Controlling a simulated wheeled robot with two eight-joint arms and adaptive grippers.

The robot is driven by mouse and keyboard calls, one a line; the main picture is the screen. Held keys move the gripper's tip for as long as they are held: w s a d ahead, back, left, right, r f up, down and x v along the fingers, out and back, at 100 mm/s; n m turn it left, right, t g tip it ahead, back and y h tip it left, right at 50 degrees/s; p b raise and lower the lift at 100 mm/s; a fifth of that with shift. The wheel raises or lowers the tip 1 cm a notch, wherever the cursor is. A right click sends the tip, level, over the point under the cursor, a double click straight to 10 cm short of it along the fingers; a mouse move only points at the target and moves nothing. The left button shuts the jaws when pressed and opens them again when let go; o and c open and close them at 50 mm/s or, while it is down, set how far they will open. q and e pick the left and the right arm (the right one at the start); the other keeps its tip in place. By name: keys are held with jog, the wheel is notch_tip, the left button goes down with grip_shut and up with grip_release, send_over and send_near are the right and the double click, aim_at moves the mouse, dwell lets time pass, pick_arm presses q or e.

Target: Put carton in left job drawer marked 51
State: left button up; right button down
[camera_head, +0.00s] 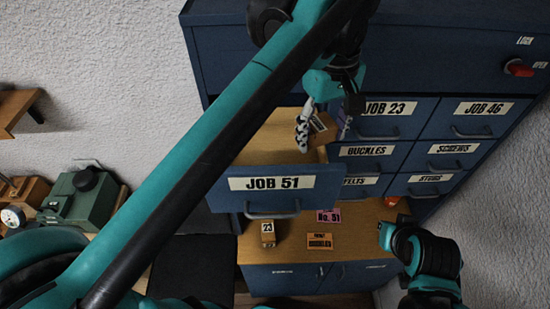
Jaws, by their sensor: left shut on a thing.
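The drawer marked JOB 51 (272,183) is pulled out of the blue cabinet, its wooden inside showing from above. My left gripper (322,122) is over the back right part of this drawer, pointing down. It is shut on a small brown carton (321,132), which the fingers partly hide. I cannot tell whether the carton touches the drawer floor. My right gripper (384,236) is low at the right, by the counter edge. Its finger opening is not clear.
Drawers JOB 23 (382,119) and JOB 46 (470,118) are closed, with smaller labelled drawers below. The wooden counter (290,258) holds a small block marked 23 (268,234), a pink No. 51 card (328,216) and an orange card (320,240). A red knob (518,68) is at upper right.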

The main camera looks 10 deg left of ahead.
pick_arm(q)
jog(key=a+f, duration=0.1)
jog(key=a, duration=0.1)
jog(key=s+a+f, duration=0.1)
jog(key=a+f, duration=0.1)
jog(key=a, duration=0.1)
jog(key=s+a+f+p, duration=0.1)
jog(key=a, duration=0.2)
jog(key=shift+s+a+f, duration=0.2)
jog(key=shift+s+f, duration=0.05)
jog(key=shift+f, duration=0.1)
jog(key=shift+a+f, duration=0.1)
jog(key=shift+f, duration=0.15)
notch_tip(320, 180, down, 3)
jog(key=shift+w+f+p, duration=0.1)
jog(key=shift+f+p, duration=0.1)
jog(key=shift+p, duration=0.3)
jog(key=shift+f, duration=0.25)
jog(key=shift+f, duration=0.15)
jog(key=o, duration=1.1)
jog(key=shift+o, duration=0.2)
